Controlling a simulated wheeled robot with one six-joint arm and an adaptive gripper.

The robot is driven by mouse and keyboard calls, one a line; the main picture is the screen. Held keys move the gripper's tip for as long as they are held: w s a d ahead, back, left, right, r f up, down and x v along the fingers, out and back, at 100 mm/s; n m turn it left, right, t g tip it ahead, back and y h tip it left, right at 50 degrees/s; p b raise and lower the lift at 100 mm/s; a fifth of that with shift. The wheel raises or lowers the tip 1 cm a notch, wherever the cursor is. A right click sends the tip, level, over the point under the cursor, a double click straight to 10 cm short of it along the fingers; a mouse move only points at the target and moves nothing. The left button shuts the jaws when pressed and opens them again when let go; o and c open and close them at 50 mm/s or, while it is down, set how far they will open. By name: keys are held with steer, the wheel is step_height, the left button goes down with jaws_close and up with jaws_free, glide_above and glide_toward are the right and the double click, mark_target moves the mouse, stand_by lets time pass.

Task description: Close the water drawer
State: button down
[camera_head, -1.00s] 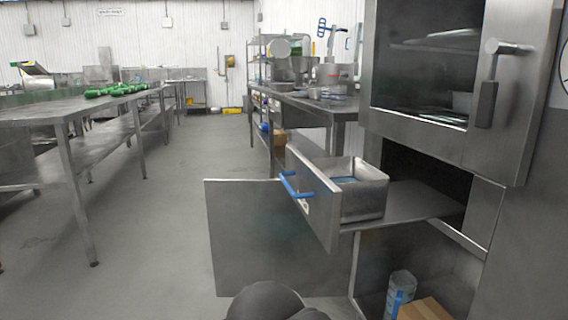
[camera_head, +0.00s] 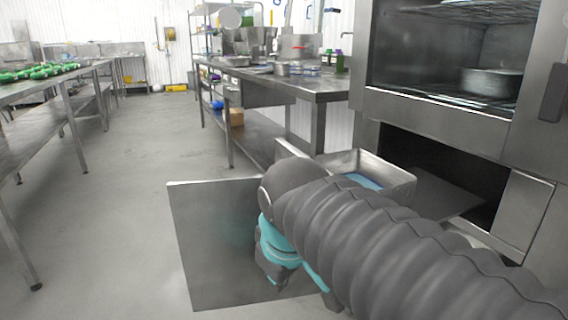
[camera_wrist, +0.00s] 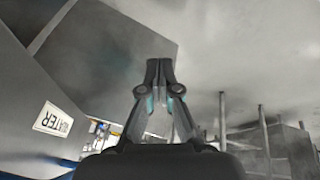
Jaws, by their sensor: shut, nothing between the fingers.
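The water drawer (camera_head: 292,148) stands open from the steel cabinet at the right in the head view, its front mostly hidden behind my arm. A metal pan (camera_head: 402,181) with blue water sits in it. In the wrist view the drawer front carries a "WATER" label (camera_wrist: 52,120) at the left, with a bit of blue handle (camera_wrist: 20,175) at the bottom edge. My gripper (camera_wrist: 160,68) is shut and empty, beside the drawer front.
A lower cabinet door panel (camera_head: 205,245) stands open beneath the drawer, close to my gripper. An oven-like unit (camera_head: 430,118) is above. A steel table (camera_head: 300,86) with pots stands behind. The floor (camera_head: 115,210) at the left is clear.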

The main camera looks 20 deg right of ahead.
steer(key=w+r+n+g+h+p, duration=0.4)
steer(key=w+r+n, duration=1)
steer(key=w+r, duration=0.45)
steer(key=d+f+b, duration=0.3)
steer(key=d+f, duration=0.4)
steer(key=f, duration=0.1)
steer(key=shift+s, duration=0.15)
